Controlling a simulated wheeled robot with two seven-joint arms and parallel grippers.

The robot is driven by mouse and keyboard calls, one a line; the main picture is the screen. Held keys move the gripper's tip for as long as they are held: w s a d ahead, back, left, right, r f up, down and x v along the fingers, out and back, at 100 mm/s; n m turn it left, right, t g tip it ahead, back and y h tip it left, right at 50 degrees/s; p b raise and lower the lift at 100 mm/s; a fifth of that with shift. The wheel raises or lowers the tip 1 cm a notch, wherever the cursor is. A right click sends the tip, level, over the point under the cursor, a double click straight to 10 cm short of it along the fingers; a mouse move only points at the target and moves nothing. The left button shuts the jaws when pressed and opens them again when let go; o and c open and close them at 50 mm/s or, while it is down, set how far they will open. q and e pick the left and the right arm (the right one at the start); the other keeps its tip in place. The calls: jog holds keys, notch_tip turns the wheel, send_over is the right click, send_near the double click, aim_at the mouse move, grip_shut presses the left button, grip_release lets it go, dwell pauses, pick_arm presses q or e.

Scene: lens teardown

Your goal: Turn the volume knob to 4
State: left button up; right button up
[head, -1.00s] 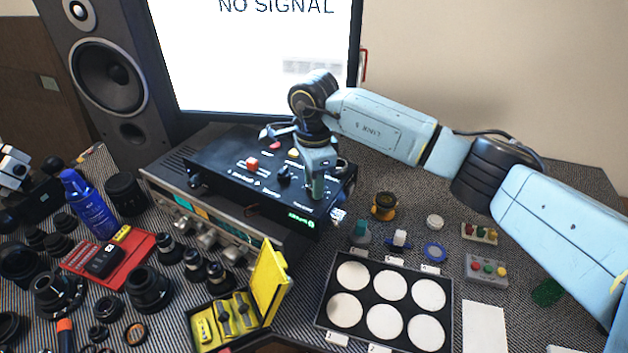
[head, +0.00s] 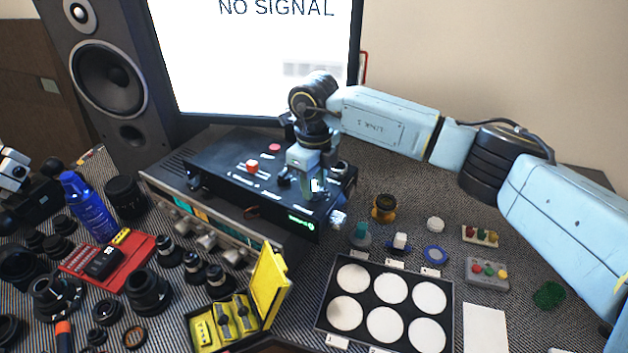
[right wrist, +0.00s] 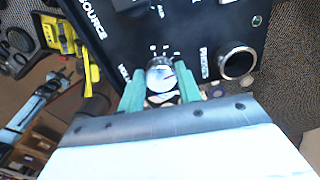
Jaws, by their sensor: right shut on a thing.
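The black control box (head: 225,165) stands on a silver-fronted unit in front of the screen. My right gripper (head: 316,190) reaches down onto the box's right part. In the right wrist view its two green fingertips (right wrist: 160,88) are shut on the sides of a silver round knob (right wrist: 160,72). White scale marks lie around the knob, too small to read. The label beside it is partly hidden by a finger, and the knob's exact setting cannot be told.
A second round knob or socket (right wrist: 236,62) sits close to the right of the gripper. A red button (head: 274,147) and a red-capped switch (head: 252,165) stand on the box. A yellow case (head: 270,285) and a tray of white discs (head: 335,338) lie in front.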

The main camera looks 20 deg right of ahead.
aim_at(315, 185)
jog(key=m, duration=0.3)
jog(key=shift+m, duration=0.4)
jog(key=shift+m+p, duration=0.5)
jog(key=shift+m, duration=1.5)
jog(key=o, duration=1)
jog(key=shift+r, duration=0.1)
notch_tip(315, 185, up, 13)
